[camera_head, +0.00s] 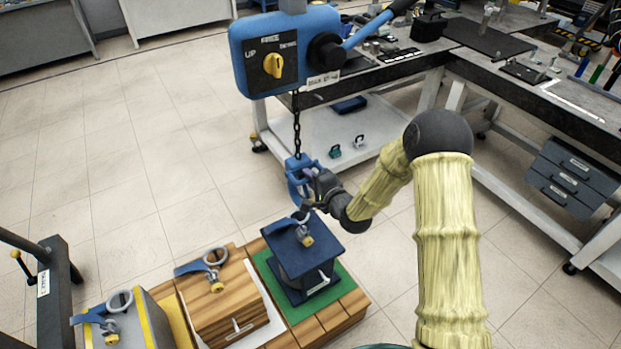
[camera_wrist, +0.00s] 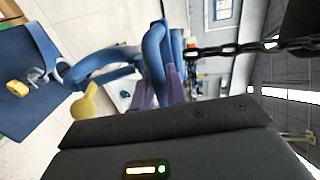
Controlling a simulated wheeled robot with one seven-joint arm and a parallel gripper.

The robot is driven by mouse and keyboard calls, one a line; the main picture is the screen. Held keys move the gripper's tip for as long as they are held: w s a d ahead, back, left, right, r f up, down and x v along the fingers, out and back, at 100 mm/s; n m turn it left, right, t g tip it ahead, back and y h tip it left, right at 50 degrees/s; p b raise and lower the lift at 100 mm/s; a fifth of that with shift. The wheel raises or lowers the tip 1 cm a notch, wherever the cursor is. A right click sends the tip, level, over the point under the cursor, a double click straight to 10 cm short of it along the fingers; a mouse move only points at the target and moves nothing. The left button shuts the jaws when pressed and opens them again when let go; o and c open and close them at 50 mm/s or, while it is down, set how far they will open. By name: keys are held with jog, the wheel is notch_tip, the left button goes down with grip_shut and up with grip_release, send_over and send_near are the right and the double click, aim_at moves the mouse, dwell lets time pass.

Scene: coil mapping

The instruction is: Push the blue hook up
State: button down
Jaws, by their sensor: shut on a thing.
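The blue hook (camera_head: 295,181) hangs on a dark chain (camera_head: 297,125) below the blue hoist (camera_head: 285,50). It hangs above the dark blue box (camera_head: 305,262), near the metal fitting on the box's top. My gripper (camera_head: 313,180) reaches in from the right and is shut on the hook. In the wrist view the hook (camera_wrist: 103,65) curves to the left of my purple fingers (camera_wrist: 172,88), with a yellow latch (camera_wrist: 84,104) below it. The chain (camera_wrist: 245,48) runs off to the right. The exact contact between fingers and hook is partly hidden.
A wooden box (camera_head: 222,308) and a grey box (camera_head: 117,325) with similar fittings stand left of the blue box. The hoist has a yellow knob (camera_head: 273,65) and a blue lever (camera_head: 367,29). Workbenches (camera_head: 520,85) stand behind and right. Floor at left is clear.

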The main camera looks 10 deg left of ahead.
jog(key=shift+r, duration=0.15)
notch_tip(320, 180, up, 21)
jog(key=p, duration=1.1)
jog(key=c, duration=1.5)
grip_release()
jog(key=shift+s+d, duration=0.1)
jog(key=b+v, duration=0.2)
jog(key=v, duration=1.5)
jog(key=shift+d, duration=0.1)
